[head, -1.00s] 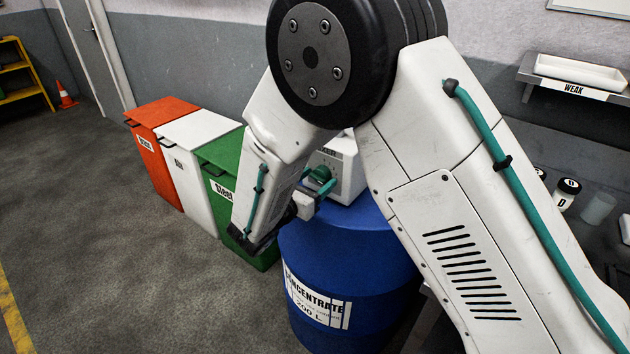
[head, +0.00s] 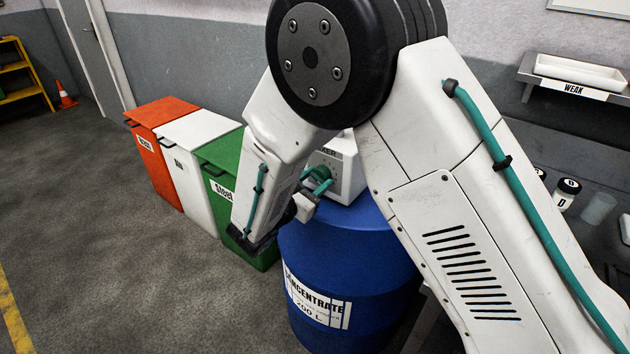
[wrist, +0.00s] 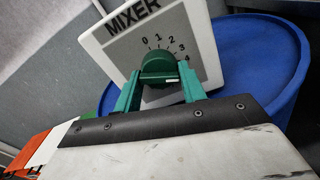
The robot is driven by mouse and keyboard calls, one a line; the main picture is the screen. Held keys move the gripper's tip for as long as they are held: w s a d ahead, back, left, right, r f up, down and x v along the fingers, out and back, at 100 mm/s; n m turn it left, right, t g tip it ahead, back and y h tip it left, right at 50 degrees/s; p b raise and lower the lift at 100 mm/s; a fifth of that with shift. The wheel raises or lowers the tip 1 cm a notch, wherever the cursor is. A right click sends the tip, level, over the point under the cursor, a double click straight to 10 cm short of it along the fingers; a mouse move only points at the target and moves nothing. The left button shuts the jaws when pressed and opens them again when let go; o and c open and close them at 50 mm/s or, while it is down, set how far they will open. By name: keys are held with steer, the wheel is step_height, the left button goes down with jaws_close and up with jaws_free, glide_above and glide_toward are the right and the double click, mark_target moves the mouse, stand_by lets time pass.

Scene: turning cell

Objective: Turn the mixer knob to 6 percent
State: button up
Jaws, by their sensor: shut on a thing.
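The mixer (head: 345,165) is a white box on top of the blue concentrate drum (head: 345,238). In the wrist view, the mixer (wrist: 193,37) has a dial face with printed numbers, of which 0, 1, 2 and 3 show and a further mark is partly covered. Its round green knob (wrist: 159,68) carries a pale pointer mark low on the right side. My gripper (wrist: 160,88) has green fingers on both sides of the knob and is shut on it. In the head view my gripper (head: 318,181) is at the mixer's front, partly hidden by my arm.
Red (head: 160,112), white (head: 200,140) and green (head: 222,155) bins stand left of the drum. At the right, a shelf (head: 575,85) labelled WEAK holds a white tray, with small containers (head: 566,190) below. Open floor lies at the left.

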steer(key=m, duration=0.7)
stand_by(0.6)
steer(key=o, duration=1)
steer(key=shift+c, duration=0.2)
steer(key=shift+a, duration=0.1)
steer(key=v, duration=0.7)
steer(key=shift+s+a, duration=0.15)
steer(key=shift+s, duration=0.15)
